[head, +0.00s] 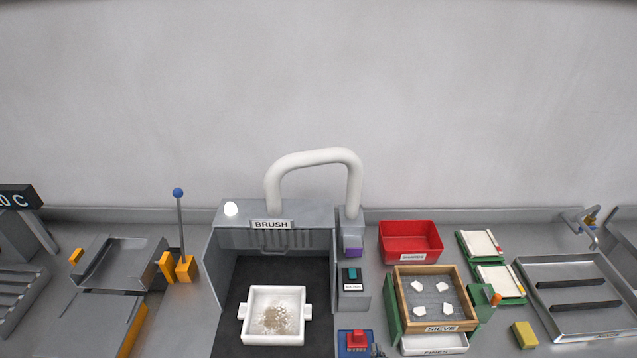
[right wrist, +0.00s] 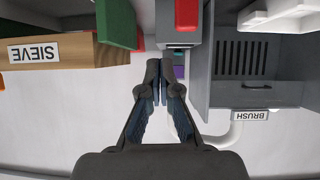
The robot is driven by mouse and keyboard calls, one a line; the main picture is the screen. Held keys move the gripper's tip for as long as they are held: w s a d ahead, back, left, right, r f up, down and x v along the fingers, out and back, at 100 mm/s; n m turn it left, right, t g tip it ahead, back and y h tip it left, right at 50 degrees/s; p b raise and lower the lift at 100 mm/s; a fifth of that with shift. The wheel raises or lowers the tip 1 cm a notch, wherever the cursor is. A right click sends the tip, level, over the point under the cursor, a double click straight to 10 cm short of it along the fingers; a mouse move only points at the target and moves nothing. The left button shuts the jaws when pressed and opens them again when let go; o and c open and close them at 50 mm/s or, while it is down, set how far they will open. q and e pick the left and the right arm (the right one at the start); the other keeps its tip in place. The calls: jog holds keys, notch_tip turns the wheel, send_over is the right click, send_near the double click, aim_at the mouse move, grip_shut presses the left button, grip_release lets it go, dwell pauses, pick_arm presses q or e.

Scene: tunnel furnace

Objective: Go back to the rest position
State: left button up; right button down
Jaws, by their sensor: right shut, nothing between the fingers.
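My right gripper (right wrist: 160,68) is shut and empty in the right wrist view, its two fingertips together. In the head view only a small tip of it (head: 377,351) shows at the bottom edge, beside the red button on the blue box (head: 356,342). In the wrist view a red block (right wrist: 187,14) lies beyond the fingertips, with a gap between. My left gripper is not in view.
The brush booth (head: 230,270) holds a white tray (head: 273,339) with brown grains. The wooden sieve (head: 400,290) with several white pieces stands to the right, below a red bin (head: 410,255). A lever with a blue knob (head: 178,192) rises at left.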

jog(key=s+d+f+n+g, duration=0.1)
jog(key=s+d+f+g, duration=0.25)
jog(key=s, duration=0.65)
jog(key=s+d+f+n+g, duration=0.15)
jog(key=s+f+g, duration=0.35)
jog(key=s, duration=0.5)
jog(key=s+f+g+b, duration=0.1)
jog(key=s+f+b, duration=0.1)
jog(key=f, duration=1.4)
jog(key=s+f+g+b, duration=0.1)
jog(key=f+b, duration=0.1)
jog(key=f, duration=1.3)
pick_arm(q)
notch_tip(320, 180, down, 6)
jog(key=b, duration=0.2)
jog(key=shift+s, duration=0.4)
pick_arm(e)
jog(key=s+d+f, duration=0.1)
jog(key=s+f, duration=0.7)
jog(key=s+d+f, duration=0.2)
jog(key=s+f, duration=0.6)
jog(key=shift+s+d, duration=0.25)
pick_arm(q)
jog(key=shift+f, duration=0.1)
pick_arm(e)
jog(key=shift+f+g, duration=0.1)
jog(key=shift+g, duration=0.15)
